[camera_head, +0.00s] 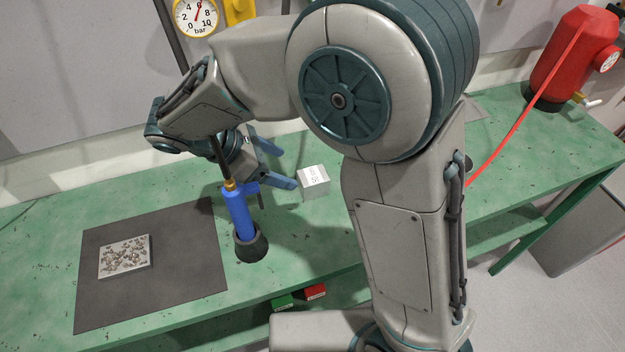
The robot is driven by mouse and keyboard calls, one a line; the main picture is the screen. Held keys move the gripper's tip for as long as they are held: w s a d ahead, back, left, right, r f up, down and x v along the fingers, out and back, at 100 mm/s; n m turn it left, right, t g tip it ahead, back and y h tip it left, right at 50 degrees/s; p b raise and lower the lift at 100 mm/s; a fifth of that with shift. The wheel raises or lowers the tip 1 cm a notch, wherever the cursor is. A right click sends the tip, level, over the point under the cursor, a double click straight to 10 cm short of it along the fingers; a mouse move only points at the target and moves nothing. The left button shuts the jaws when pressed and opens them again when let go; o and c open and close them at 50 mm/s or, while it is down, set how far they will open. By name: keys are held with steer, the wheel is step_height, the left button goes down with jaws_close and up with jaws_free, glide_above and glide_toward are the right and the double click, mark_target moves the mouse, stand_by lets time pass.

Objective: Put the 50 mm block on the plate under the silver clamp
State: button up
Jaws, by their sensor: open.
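A pale block (314,182) with dark print on top stands on the green bench. The print is too small to read surely, so I cannot confirm it is the 50 mm block. My gripper (288,169) is low over the bench just left of the block. Its two blue fingers are spread and empty, with the tips pointing towards the block. I cannot tell whether a fingertip touches it. No silver clamp is seen, and I cannot make out a plate under one; my arm hides part of the bench.
A speckled square slab (125,257) lies on a dark mat (185,285) at left. A red tank (572,58) stands at far right. Green and red boxes sit below the bench top.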

mark_target(312, 175)
steer(key=x, duration=1.1)
steer(key=shift+w+d+f, duration=0.15)
steer(key=shift+d, duration=0.25)
steer(key=c, duration=1.4)
steer(key=shift+c, duration=0.2)
